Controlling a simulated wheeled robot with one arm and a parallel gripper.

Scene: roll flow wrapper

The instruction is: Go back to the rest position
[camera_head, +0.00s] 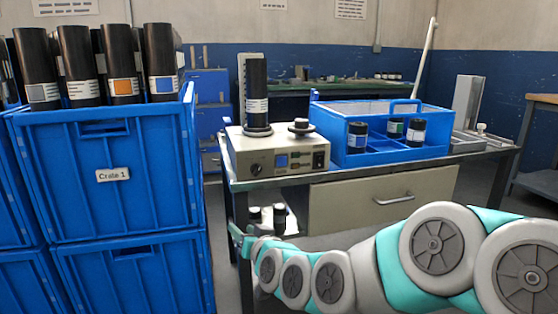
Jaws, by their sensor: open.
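My arm reaches in from the lower right, with white and teal links and grey round joint caps. My gripper (236,232) is at its far left end, in front of the workbench's left leg and below the bench top. It is small in view, open, and nothing shows in it. The flow wrapper (276,151), a beige box with a knob and a small screen, stands on the workbench (345,174). A black roll with a white label (257,92) stands upright on its left plate.
Stacked blue crates stand at the left. The top one, labelled Crate 1 (150,200), holds several black rolls (121,65). A blue divided tray (385,157) with three dark rolls sits on the bench. A drawer (360,203) hangs below. Dark items (280,214) show under the bench.

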